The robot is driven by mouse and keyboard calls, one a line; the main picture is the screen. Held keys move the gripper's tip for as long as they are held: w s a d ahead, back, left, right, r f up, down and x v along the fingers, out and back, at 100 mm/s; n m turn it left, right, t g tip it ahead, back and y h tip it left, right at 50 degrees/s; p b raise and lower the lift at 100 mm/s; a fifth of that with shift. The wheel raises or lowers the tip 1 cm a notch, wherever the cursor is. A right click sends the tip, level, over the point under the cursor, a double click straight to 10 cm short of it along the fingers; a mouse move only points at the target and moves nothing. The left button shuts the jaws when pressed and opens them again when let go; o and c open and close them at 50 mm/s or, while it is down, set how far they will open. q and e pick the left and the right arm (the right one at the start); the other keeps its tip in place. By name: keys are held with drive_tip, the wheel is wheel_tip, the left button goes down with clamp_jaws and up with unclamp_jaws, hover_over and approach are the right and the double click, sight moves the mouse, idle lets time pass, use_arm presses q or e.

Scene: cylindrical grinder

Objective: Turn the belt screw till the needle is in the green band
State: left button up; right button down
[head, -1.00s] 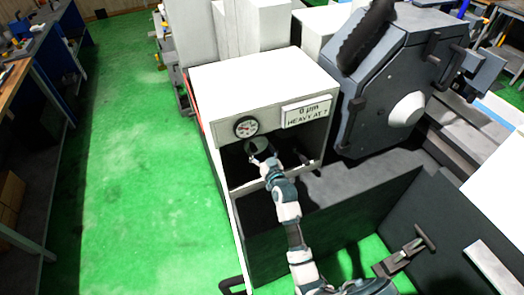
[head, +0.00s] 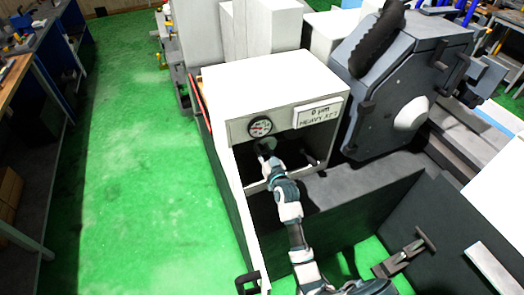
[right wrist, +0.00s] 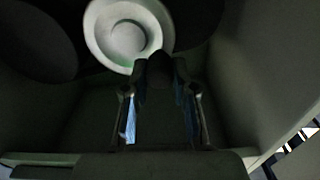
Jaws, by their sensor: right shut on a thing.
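My right gripper (head: 265,160) reaches into the bay, below the gauge. In the right wrist view, my right gripper (right wrist: 160,82) is shut on a dark, shadowed part between its fingertips, likely the belt screw (right wrist: 160,68). A pale round disc (right wrist: 128,30) sits just behind and to the left of it. My left gripper is not in view.
A sign (head: 318,114) reading "0 µm" and a "HEAVY" line is right of the gauge. The bay walls (right wrist: 250,70) stand close around my gripper. A large grey wheel housing (head: 405,75) is at the right. Green floor (head: 140,160) is clear at left.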

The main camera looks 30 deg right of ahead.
drive_tip(key=shift+d+f+m, duration=0.1)
drive_tip(key=shift+f+m, duration=0.05)
drive_tip(key=shift+m, duration=0.15)
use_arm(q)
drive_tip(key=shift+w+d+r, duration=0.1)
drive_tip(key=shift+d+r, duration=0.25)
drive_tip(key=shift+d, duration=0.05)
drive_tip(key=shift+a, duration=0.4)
use_arm(e)
drive_tip(key=shift+d, duration=0.1)
drive_tip(key=c, duration=1)
unclamp_jaws()
drive_tip(key=shift+c, duration=0.2)
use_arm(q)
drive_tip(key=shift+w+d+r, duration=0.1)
use_arm(e)
drive_tip(key=shift+o, duration=0.5)
drive_tip(key=shift+d, duration=0.15)
drive_tip(key=s, duration=1.1)
drive_tip(key=shift+s+a, duration=0.25)
drive_tip(key=shift+s, duration=0.15)
